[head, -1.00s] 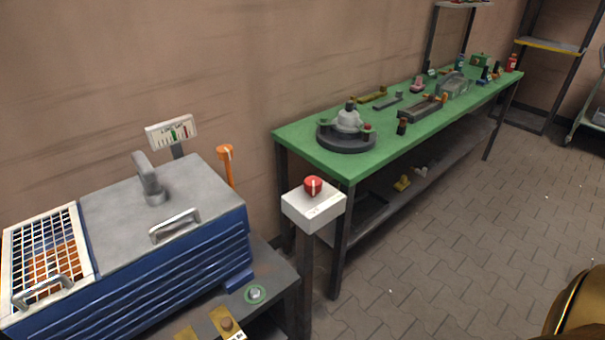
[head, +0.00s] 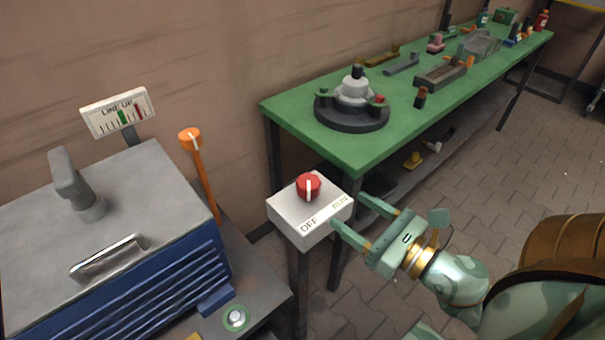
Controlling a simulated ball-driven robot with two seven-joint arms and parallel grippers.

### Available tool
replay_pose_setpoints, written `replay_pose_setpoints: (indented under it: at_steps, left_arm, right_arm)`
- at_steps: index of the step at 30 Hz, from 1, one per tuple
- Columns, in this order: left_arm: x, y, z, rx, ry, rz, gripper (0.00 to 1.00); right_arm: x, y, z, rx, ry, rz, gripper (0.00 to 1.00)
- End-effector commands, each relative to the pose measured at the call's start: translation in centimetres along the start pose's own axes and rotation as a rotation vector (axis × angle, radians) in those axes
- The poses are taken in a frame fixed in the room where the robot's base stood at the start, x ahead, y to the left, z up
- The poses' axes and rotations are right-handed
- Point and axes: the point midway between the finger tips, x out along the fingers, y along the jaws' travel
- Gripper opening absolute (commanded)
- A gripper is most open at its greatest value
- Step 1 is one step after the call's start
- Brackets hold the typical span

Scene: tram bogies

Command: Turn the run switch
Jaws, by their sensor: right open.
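The run switch is a red round knob (head: 308,186) with a white pointer line, on top of a white box (head: 286,212) on a dark post. The box is lettered OFF on its front side and RUN towards the right. The pointer line runs towards the front, roughly at OFF. My right gripper (head: 348,211) is open and empty, at the right side of the box. Its two fingers point left towards the box, apart from the knob. I cannot tell whether a fingertip touches the box. My left gripper is not in view.
A blue and grey machine (head: 130,260) with handles stands at the left. An orange-topped lever (head: 190,138) and a line-up gauge (head: 118,112) rise behind it. A green workbench (head: 350,150) with several parts stands behind the switch. Paved floor (head: 480,190) is open at the right.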

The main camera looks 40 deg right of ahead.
Motion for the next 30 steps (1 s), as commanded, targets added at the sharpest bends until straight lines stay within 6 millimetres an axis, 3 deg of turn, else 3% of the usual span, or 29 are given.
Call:
replay_pose_setpoints:
  at_steps: [1, 7, 15, 21, 30]
  left_arm:
    - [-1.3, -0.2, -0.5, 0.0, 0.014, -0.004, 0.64]
    - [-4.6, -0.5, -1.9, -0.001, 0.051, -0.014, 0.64]
    - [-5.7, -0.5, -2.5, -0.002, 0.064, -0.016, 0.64]
    - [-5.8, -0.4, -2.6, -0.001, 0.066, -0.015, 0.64]
    - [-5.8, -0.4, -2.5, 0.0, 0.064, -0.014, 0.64]
  right_arm:
    - [1.1, 0.0, 1.0, -0.002, -0.011, 0.003, 0.64]
    - [6.4, 0.0, 1.3, 0.001, -0.012, -0.001, 0.64]
    - [12.0, -0.1, 0.3, 0.006, -0.005, -0.003, 0.64]
    - [13.7, 0.0, 0.1, 0.007, -0.001, -0.001, 0.64]
    - [13.9, 0.0, 0.1, 0.006, -0.001, -0.001, 0.61]
